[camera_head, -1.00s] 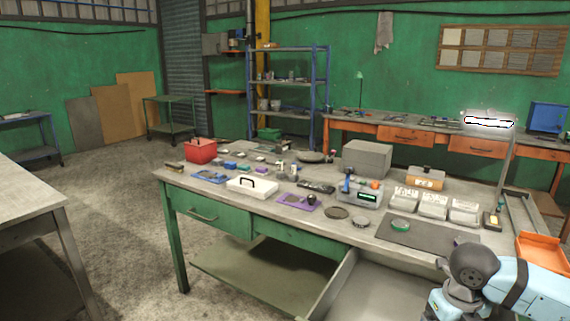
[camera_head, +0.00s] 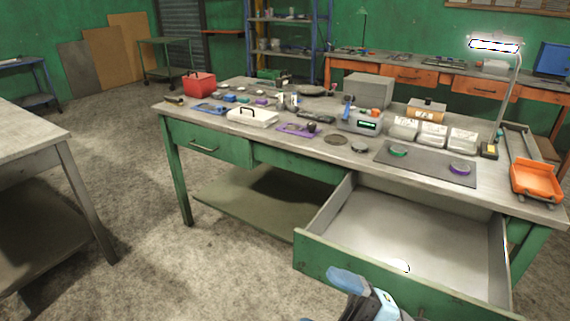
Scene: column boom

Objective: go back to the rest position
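The green workbench (camera_head: 300,170) stands before me with its wide drawer (camera_head: 400,225) pulled open. A small bright white round patch (camera_head: 400,266) shows on the drawer floor; I cannot tell if it is an object or light. Part of one of my arms, pale blue and dark, shows at the bottom edge in front of the drawer. On the bench, a dark mat (camera_head: 425,165) bears a green round tin (camera_head: 398,152) and a purple round tin (camera_head: 460,169), standing apart.
The bench top also holds a red box (camera_head: 199,84), a white case (camera_head: 252,118), a grey device (camera_head: 360,123), several bins (camera_head: 432,135), a lamp (camera_head: 495,45) and an orange tray (camera_head: 537,180). A grey table (camera_head: 35,140) stands left; floor between is clear.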

